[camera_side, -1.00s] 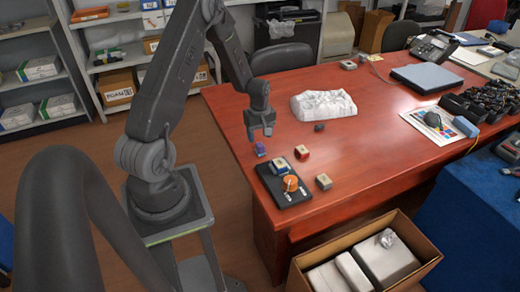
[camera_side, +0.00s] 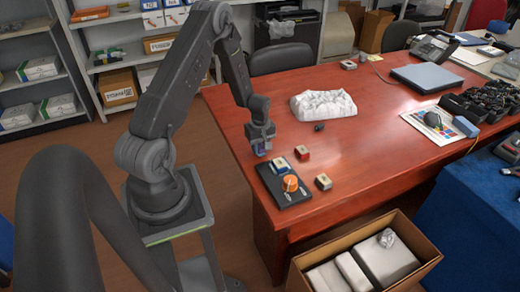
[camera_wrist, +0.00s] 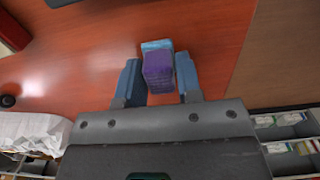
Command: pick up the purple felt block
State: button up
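The purple felt block (camera_wrist: 158,72) is in the wrist view, with a light blue strip along its far edge. It stands between the two fingers of my gripper (camera_wrist: 158,82). A narrow gap shows on the left side of the block; the right finger is close to it, and I cannot tell if it touches. In the side view my gripper (camera_side: 262,150) is low over the table by the black tray, and the block (camera_side: 260,152) is mostly hidden by the fingers.
A black tray (camera_side: 294,197) with a blue-and-white piece and an orange knob lies just in front. A red block (camera_side: 303,153) and a beige block (camera_side: 323,182) are to the right. White crumpled packing (camera_side: 323,105) lies behind.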

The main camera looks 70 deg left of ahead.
aim_at(260, 145)
jog(key=c, duration=0.5)
jog(key=shift+r, duration=0.15)
jog(key=shift+r, duration=0.25)
notch_tip(260, 145, up, 4)
jog(key=shift+f, duration=0.1)
jog(key=s+a+r, duration=0.5)
jog(key=s+r, duration=0.1)
jog(key=s, duration=0.4)
jog(key=shift+s+r, duration=0.25)
jog(key=shift+s, duration=0.05)
